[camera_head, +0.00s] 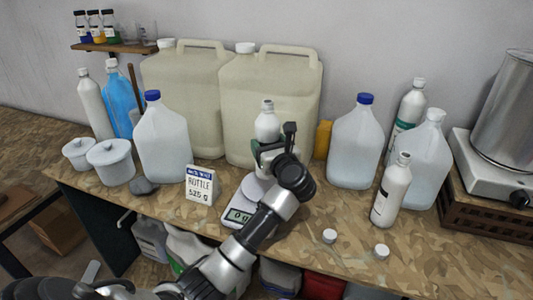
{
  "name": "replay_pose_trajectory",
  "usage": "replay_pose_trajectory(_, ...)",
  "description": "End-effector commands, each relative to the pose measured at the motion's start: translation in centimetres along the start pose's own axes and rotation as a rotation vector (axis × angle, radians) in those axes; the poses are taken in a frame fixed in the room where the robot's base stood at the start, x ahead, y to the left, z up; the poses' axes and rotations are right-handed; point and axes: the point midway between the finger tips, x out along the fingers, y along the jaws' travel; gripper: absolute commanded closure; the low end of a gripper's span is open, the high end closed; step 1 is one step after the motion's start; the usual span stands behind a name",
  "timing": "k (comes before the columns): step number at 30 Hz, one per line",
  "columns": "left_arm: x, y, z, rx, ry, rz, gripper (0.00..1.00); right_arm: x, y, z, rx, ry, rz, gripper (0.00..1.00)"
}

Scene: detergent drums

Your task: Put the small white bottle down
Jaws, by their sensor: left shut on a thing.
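A small white bottle (267,123) is upright at the middle of the bench, in front of a large cream canister. My left gripper (271,145) is shut on it, and the gripper and wrist hide its lower part. A white kitchen scale (238,216) with a lit display sits just below and in front, partly covered by my arm. I cannot tell whether the bottle's base touches the scale. Another white bottle (391,192) stands to the right on the bench. My right gripper is not in view.
A sign (200,185) reading "BOTTLE 525 g" stands left of the scale. Jugs with blue caps (163,140) (355,145) stand on either side. Two loose white caps (330,236) (381,251) lie near the front edge. Bare wooden bench (440,255) shows at the front right.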

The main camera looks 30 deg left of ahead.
Motion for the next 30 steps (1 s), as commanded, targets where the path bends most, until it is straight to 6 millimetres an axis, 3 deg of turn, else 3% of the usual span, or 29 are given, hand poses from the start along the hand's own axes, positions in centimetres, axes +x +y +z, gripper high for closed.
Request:
replay_pose_trajectory(5, 0.8, 0.2, -0.6, 0.000, -0.003, 0.000, 0.73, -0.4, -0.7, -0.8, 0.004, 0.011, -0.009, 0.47)
replay_pose_trajectory(14, 0.8, 0.2, -4.2, -0.001, -0.004, 0.000, 0.73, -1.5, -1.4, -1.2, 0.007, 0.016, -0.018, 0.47)
replay_pose_trajectory(26, 0.7, 0.2, -4.8, -0.004, -0.003, 0.000, 0.73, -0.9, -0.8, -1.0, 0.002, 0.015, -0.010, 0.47)
replay_pose_trajectory(27, 0.7, 0.2, -4.8, -0.002, -0.001, 0.000, 0.26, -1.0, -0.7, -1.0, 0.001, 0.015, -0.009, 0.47)
replay_pose_trajectory(30, 0.7, 0.2, -4.8, -0.001, 0.000, 0.000, 0.11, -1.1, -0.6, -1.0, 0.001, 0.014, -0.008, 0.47)
